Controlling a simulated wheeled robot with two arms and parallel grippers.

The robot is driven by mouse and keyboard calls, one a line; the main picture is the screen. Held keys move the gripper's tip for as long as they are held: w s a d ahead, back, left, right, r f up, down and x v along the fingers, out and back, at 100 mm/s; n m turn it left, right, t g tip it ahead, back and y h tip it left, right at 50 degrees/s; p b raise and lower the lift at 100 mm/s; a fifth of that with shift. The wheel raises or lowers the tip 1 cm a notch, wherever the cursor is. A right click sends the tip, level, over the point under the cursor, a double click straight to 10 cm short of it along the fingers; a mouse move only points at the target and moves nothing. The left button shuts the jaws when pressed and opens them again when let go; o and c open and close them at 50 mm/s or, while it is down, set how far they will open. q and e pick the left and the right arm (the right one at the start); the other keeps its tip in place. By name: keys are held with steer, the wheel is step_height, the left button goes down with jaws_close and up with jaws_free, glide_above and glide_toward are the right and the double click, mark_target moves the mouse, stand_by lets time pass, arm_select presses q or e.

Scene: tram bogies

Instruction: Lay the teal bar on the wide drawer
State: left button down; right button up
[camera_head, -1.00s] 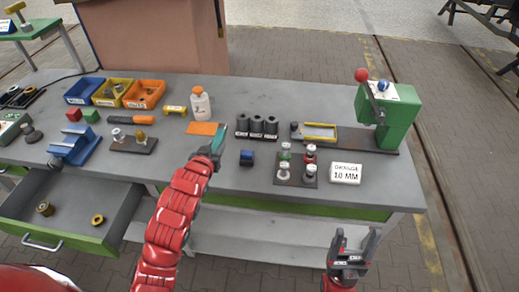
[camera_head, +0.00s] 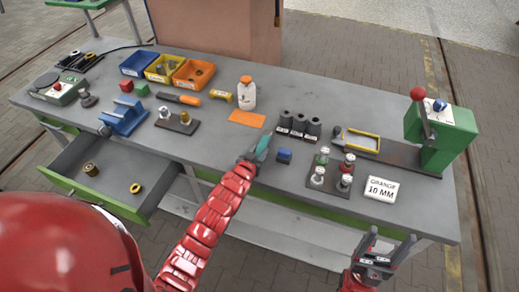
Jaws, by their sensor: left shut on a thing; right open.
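My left gripper (camera_head: 250,163) is shut on the teal bar (camera_head: 262,148), at the bench's front edge beside a small blue block. The bar sticks up out of the jaws, and its lower part is hidden by them. The wide drawer (camera_head: 120,188) is pulled out at the bench's left, with a green front and a grey inside. It holds a brass-coloured spool (camera_head: 91,169) and a yellow ring (camera_head: 136,188). My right gripper (camera_head: 382,249) is open and empty in front of the bench's right part, lower than the top.
Between gripper and drawer, the front strip of the bench top (camera_head: 200,145) is mostly bare. A blue fixture (camera_head: 124,117) and a dark plate with knobs (camera_head: 178,122) stand behind the drawer. A green press (camera_head: 447,135) stands at the right.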

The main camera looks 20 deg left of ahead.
arm_select(q)
steer(key=shift+f, duration=0.25)
steer(key=c, duration=0.5)
jaws_free()
steer(key=shift+r, duration=0.1)
